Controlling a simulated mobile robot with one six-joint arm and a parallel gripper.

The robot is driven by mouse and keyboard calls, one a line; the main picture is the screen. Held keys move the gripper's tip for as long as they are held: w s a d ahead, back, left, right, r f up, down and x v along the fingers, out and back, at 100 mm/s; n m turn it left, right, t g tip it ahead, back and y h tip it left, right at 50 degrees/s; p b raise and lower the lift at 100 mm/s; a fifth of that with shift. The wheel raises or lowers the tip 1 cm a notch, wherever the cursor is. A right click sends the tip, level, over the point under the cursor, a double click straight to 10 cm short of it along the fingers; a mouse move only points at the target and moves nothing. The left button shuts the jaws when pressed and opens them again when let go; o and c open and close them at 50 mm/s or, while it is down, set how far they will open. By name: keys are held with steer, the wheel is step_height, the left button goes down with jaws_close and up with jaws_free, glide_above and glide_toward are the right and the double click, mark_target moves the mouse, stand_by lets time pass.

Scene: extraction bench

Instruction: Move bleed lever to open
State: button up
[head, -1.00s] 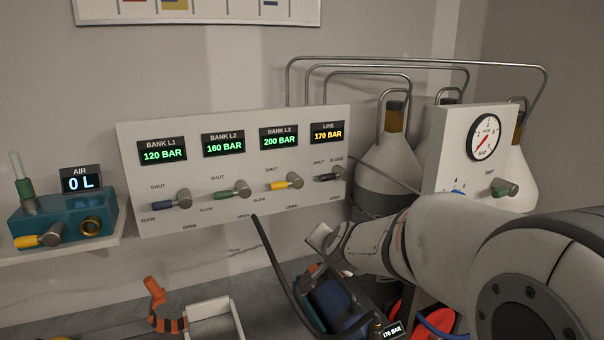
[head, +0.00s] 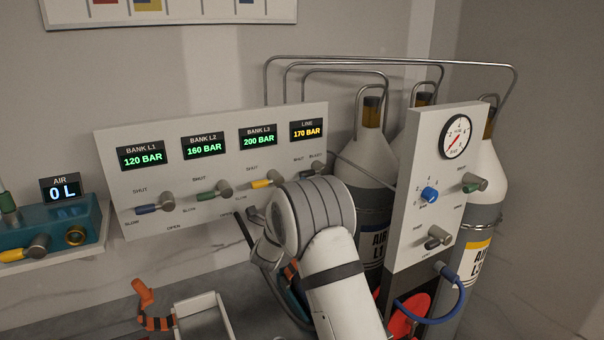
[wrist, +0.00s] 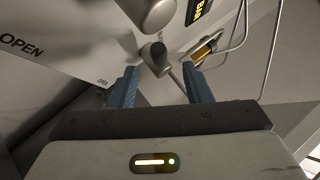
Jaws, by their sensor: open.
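The bleed lever (head: 313,168) is a dark handle with a grey knob under the amber LINE display of 170 BAR, at the right end of the white bank panel. Its small labels are hard to read, and my arm passes just below it. In the wrist view, a grey knob with a thin rod (wrist: 176,77), likely this lever, lies ahead and between my fingers. My gripper (wrist: 163,82) is open, one blue finger on each side of the rod. I cannot tell whether either finger touches it. In the head view my fingertips are hidden by my arm.
The panel (head: 125,215) also carries blue, green and yellow levers left of my arm. A right panel (head: 405,245) with a gauge, blue knob and levers stands before several cylinders. A blue hose (head: 455,300) hangs low right. An orange-handled item (head: 145,292) lies at lower left.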

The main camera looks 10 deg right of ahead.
mark_target(306, 175)
steer(key=p+x, duration=0.2)
steer(key=x, duration=0.4)
steer(key=shift+w+d, duration=0.1)
steer(key=shift+d, duration=0.05)
steer(key=shift+c, duration=0.2)
jaws_close()
